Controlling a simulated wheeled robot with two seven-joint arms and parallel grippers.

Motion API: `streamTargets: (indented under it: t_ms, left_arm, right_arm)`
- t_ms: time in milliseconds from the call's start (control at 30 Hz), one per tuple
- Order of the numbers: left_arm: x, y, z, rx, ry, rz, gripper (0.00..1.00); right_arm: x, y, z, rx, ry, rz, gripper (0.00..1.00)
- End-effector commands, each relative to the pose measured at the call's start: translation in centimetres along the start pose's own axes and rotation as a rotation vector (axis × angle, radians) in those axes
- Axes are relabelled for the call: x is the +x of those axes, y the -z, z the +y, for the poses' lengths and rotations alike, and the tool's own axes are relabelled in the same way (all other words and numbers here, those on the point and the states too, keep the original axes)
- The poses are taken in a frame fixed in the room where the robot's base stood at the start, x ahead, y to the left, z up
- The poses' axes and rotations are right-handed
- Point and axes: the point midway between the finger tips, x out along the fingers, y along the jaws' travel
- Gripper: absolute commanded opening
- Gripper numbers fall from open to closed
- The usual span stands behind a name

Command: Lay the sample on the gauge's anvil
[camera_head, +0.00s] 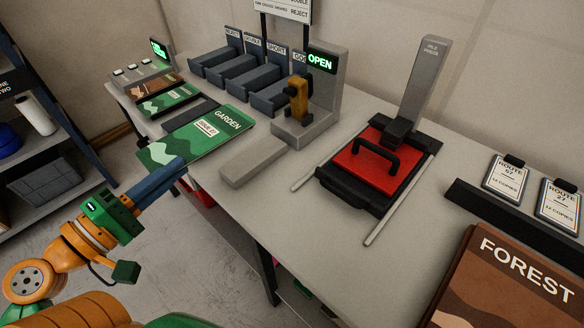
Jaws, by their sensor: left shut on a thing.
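The sample looks to be the green GARDEN booklet (222,118), with a pale label on it, at the left side of the table. My left gripper (178,170) reaches in from the lower left, its blue fingers shut on the booklet's near edge. The gauge (330,92) is a grey upright with a lit OPEN sign and an orange-yellow part. Its low grey slab, apparently the anvil (250,162), extends toward the table's front edge, right of the booklet. I cannot tell whether the booklet touches the table. My right gripper is not in view.
A red and black press (368,160) with a handle and rails stands right of the gauge. Labelled grey bins (245,75) line the back. More booklets (170,97) lie at far left. A FOREST board (510,285) and route cards (508,178) are at right.

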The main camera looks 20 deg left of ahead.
Motion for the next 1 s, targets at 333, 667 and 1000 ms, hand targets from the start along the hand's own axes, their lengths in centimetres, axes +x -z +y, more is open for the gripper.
streamTargets:
  t_ms: [333,667,1000]
  left_arm:
    - [9.5,-0.5,-3.6,0.004,-0.003,0.003,0.0]
    - [14.0,-0.8,-10.4,0.001,-0.001,0.006,0.0]
    - [13.8,-0.8,-13.0,0.002,0.001,0.005,0.0]
  right_arm:
    - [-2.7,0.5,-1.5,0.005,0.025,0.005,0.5]
    - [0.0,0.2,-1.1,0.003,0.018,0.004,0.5]
    - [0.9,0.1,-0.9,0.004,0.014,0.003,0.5]
